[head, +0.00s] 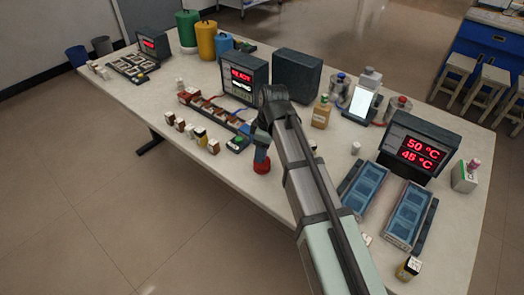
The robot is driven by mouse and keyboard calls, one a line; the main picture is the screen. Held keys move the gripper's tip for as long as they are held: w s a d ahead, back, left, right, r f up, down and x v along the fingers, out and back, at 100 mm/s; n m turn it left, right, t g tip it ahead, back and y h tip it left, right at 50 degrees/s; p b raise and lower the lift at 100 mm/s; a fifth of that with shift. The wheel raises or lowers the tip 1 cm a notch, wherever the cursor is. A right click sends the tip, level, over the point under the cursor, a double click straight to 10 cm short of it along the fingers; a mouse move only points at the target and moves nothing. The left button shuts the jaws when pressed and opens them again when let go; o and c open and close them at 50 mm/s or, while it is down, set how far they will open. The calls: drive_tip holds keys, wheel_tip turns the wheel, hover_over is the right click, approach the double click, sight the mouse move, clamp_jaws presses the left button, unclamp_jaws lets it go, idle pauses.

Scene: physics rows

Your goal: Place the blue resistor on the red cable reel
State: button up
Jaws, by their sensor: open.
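The gap between gripper and red thing is too small to judge. I cannot make out the blue resistor for certain elsewhere.
A row of small boxes and bottles (190,131) lies to the left, before a strip of red and brown parts (213,108). A display unit (244,76) stands behind. Blue-lidded trays (365,188) and a red-digit display (419,147) stand right.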

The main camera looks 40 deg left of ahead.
wheel_tip(320, 180, up, 11)
drive_tip(key=d, duration=0.1)
drive_tip(key=shift+w+d, duration=0.25)
drive_tip(key=shift+w, duration=0.05)
drive_tip(key=shift+f, duration=0.1)
idle(0.4)
